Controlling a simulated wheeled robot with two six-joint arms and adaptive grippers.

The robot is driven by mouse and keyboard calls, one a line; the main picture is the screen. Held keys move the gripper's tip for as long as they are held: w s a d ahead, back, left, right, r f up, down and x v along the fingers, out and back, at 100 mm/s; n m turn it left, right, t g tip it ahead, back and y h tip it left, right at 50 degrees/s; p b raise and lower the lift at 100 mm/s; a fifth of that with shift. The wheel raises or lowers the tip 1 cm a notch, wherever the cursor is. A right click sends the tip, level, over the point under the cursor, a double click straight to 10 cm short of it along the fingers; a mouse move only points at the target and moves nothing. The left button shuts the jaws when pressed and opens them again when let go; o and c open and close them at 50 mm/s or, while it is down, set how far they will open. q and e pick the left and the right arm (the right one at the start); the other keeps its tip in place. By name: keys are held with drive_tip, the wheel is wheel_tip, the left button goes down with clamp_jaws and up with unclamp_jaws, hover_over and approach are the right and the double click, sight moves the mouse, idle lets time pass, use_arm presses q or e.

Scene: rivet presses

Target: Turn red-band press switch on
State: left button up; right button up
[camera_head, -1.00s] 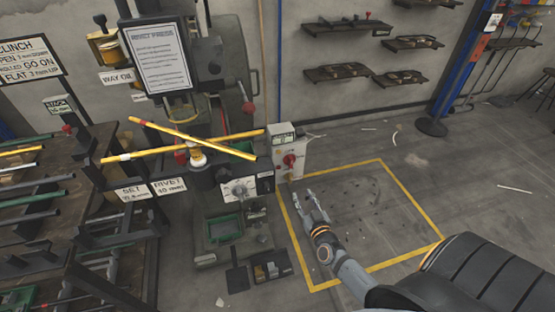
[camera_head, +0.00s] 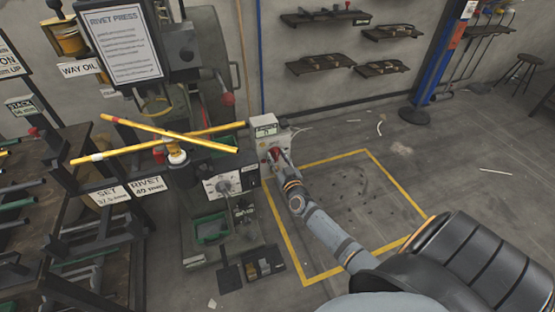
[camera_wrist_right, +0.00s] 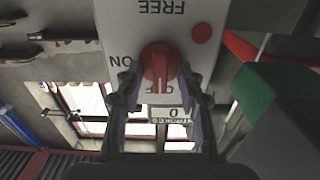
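The press (camera_head: 205,120) stands at the left centre in the head view, with a pale control box (camera_head: 265,135) on its right side. The box carries a red rotary switch (camera_wrist_right: 157,66), large in the wrist view, with its grip bar upright toward the partly covered OFF mark; ON is at its left. My right gripper (camera_head: 281,160) is at the box front. In the wrist view my right gripper (camera_wrist_right: 158,78) is open, one finger on each side of the switch, with small gaps seeming to show. My left gripper is not in view.
Crossed yellow rods (camera_head: 165,140) with red and white bands lie across the press. A red button (camera_wrist_right: 201,33) and a strokes counter (camera_wrist_right: 174,112) reading 0 are near the switch. A rod rack (camera_head: 60,190) stands left. The yellow-outlined floor area (camera_head: 360,200) is clear of large objects.

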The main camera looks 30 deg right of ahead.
drive_tip(key=shift+c, duration=0.6)
clamp_jaws()
drive_tip(key=m, duration=0.5)
drive_tip(key=shift+d+m, duration=0.1)
drive_tip(key=shift+m, duration=0.3)
drive_tip(key=m, duration=0.8)
drive_tip(key=m+b, duration=0.1)
drive_tip(key=m, duration=0.2)
drive_tip(key=shift+d+f+m, duration=0.15)
drive_tip(key=shift+f+m, duration=0.2)
drive_tip(key=shift+m, duration=0.35)
